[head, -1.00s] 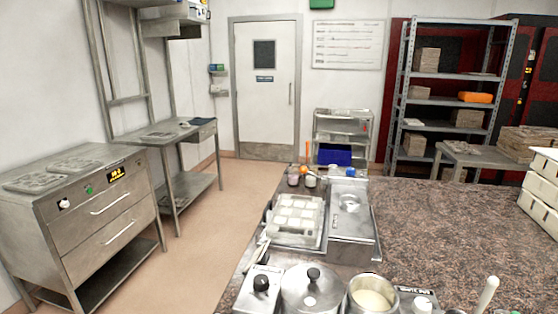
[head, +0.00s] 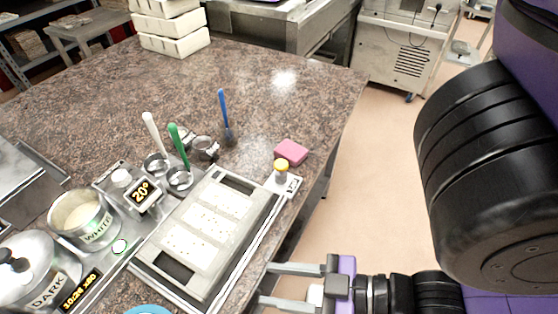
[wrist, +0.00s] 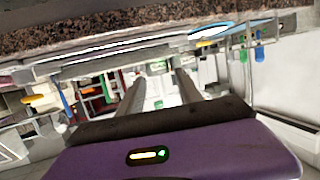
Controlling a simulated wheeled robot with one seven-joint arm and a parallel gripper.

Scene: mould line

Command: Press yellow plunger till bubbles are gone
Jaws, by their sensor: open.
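The yellow plunger (head: 281,165) stands upright on a small silver plate at the far right corner of the mould station in the head view. Beside it is a grey frame (head: 222,184) holding white panels (head: 206,227) with small dark specks, which may be bubbles. My gripper (head: 264,284) is open and empty at the counter's front edge, below and apart from the plunger, its fingers pointing left. In the wrist view its two fingers (wrist: 158,78) are spread with nothing between them. I cannot make out the plunger there.
A pink block (head: 291,151) lies just behind the plunger. Green, white and blue (head: 224,115) handled tools stand behind the frame. Pots labelled WHITE (head: 85,218) and DARK (head: 40,265) are at left. The speckled counter (head: 330,85) is clear at back right.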

